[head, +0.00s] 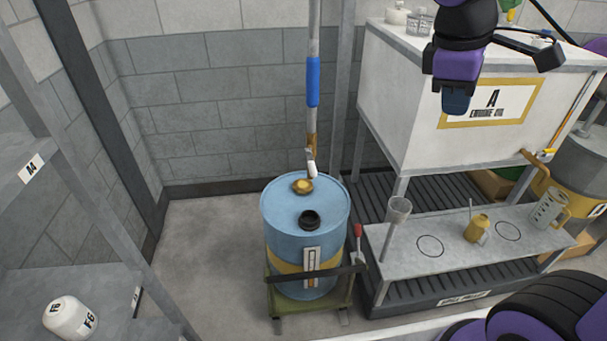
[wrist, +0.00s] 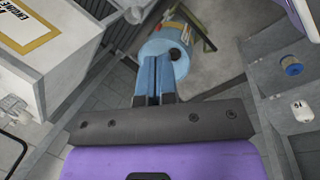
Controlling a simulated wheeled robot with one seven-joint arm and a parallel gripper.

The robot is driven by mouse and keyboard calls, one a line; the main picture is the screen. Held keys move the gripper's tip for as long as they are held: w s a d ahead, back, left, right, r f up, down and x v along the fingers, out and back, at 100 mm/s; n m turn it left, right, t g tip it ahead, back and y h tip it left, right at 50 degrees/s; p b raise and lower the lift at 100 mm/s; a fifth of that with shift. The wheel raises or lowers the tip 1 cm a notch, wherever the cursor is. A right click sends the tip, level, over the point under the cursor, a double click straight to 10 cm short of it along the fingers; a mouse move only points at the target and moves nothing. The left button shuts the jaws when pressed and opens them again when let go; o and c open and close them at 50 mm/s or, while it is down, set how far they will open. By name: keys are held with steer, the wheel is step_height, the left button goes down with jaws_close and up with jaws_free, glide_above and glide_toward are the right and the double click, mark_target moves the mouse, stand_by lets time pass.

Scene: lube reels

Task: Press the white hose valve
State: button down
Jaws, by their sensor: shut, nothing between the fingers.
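A grey pipe or hose with a blue sleeve (head: 313,82) hangs down over a blue drum (head: 283,218). At its lower end is a small white piece (head: 312,169), which looks like the white hose valve, just above a brass fitting (head: 302,186) on the drum top. My gripper (head: 455,103) is up at the right, in front of the white tank and well apart from the valve. Its blue fingers (wrist: 153,82) are together and empty in the wrist view. The drum (wrist: 158,47) shows beyond them; I cannot make out the valve clearly there.
A white tank (head: 395,105) labelled A stands on legs at the right. Below it, a grey bench (head: 400,268) carries a funnel (head: 398,211), a yellow can (head: 478,228) and a clear jug (head: 548,208). A white jug (head: 72,318) sits on a left shelf. Floor left of the drum is clear.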

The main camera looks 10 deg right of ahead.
steer(key=w+a+f+n+h, duration=0.9)
steer(key=w+a+f+n, duration=0.4)
steer(key=w+n, duration=0.35)
steer(key=w+a+f+n+t+h, duration=0.2)
steer(key=a+f+n+t+h, duration=0.15)
steer(key=a+f+n, duration=0.6)
steer(key=n+t, duration=0.7)
steer(key=n, duration=0.3)
glide_toward(310, 170)
steer(key=r+v, duration=0.1)
steer(key=v, duration=0.6)
steer(key=shift+w+d+f, duration=0.15)
steer(key=shift+f, duration=0.35)
steer(key=shift+w+d, duration=0.1)
steer(key=x, duration=1.3)
steer(key=shift+w+d+r, duration=0.15)
steer(key=shift+w+d, duration=0.05)
steer(key=shift+d, duration=0.1)
